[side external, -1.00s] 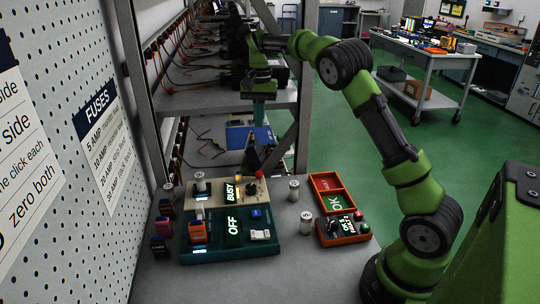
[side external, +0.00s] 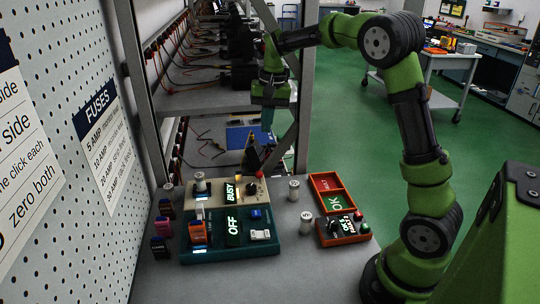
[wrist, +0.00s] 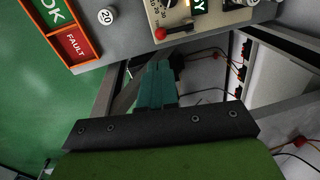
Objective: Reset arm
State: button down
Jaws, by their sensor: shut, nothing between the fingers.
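My gripper (side external: 268,128) hangs in the air above the far side of the bench, in front of the rack, with its fingers pointing down. Its teal fingers are together and empty; they also show in the wrist view (wrist: 157,72). The raised arm bends over from the right. Below and nearer the camera stand the teal panel (side external: 215,252) with a display reading OFF, and the beige panel (side external: 250,195) with a display reading BUSY and a red knob. My gripper touches neither of them.
An orange-rimmed tray (side external: 343,190) marked FAULT and OK and an orange meter box (side external: 345,238) sit on the right. Two pale cylinders (side external: 306,223) stand between. Several coloured fuses (side external: 160,247) line the left. A metal rack post (side external: 303,90) stands close to my gripper.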

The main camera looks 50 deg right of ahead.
jog(key=s+a+r+n+t, duration=0.2)
jog(key=s+a+t, duration=0.1)
jog(key=s+a, duration=0.4)
jog(key=s+a+r+n+t+y, duration=0.1)
jog(key=s+a+r+n+t, duration=0.1)
jog(key=s+a, duration=0.6)
jog(key=s+n+t, duration=0.1)
jog(key=s, duration=0.4)
jog(key=shift+s+a+r+n, duration=0.15)
jog(key=shift+s+a+n, duration=0.05)
jog(key=shift+a+n, duration=0.1)
dwell(1.2)
